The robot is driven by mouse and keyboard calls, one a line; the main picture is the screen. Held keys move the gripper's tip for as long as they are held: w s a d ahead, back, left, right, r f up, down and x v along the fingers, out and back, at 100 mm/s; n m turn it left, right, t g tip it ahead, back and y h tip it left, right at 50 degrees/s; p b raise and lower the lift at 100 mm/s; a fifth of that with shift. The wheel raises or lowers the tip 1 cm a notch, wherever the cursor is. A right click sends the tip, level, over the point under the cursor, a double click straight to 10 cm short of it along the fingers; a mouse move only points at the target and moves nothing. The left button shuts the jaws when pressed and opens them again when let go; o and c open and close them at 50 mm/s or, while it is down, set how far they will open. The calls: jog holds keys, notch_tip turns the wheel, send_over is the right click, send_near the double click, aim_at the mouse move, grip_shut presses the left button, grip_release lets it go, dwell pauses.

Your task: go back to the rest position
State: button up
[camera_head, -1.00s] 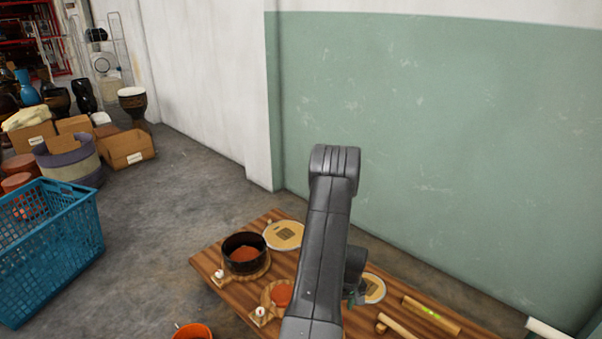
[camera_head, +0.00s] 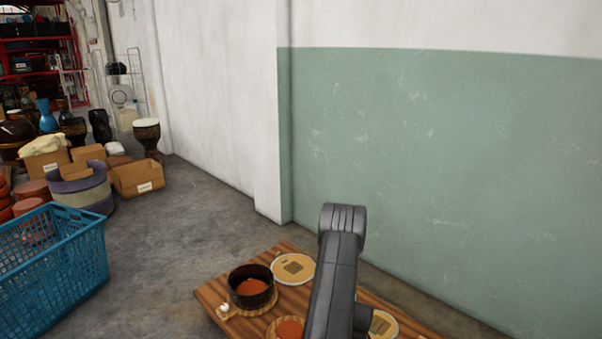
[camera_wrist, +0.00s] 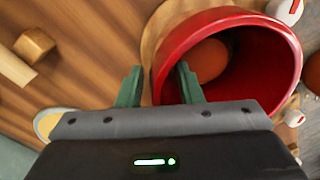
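In the head view my grey arm (camera_head: 335,275) reaches over the wooden table, and the gripper itself is hidden there.
The wooden table (camera_head: 213,293) bears a dark bowl (camera_head: 238,285) and round yellowish discs (camera_head: 295,268). Wooden blocks (camera_wrist: 36,46) lie at the wrist view's left. A blue basket (camera_head: 60,262) stands on the floor at left. The green wall (camera_head: 450,170) is close behind the table. Floor between basket and table is clear.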

notch_tip(320, 180, up, 14)
jog(key=d+p, duration=0.1)
jog(key=p, duration=0.4)
jog(key=f+b, duration=0.1)
jog(key=f, duration=0.3)
jog(key=f+b, duration=0.1)
jog(key=f, duration=0.4)
jog(key=a+f+b, duration=0.1)
jog(key=f+b, duration=0.1)
jog(key=f, duration=0.2)
jog(key=shift+f, duration=0.2)
jog(key=shift+r+p, duration=0.15)
jog(key=shift+p, duration=0.3)
notch_tip(320, 180, up, 9)
jog(key=p, duration=0.5)
jog(key=shift+p, duration=0.4)
jog(key=w+a+r+m+b, duration=0.1)
jog(key=w+a+r+b, duration=0.2)
jog(key=a+r, duration=0.2)
jog(key=shift+w+r, duration=0.25)
jog(key=shift+r, duration=0.8)
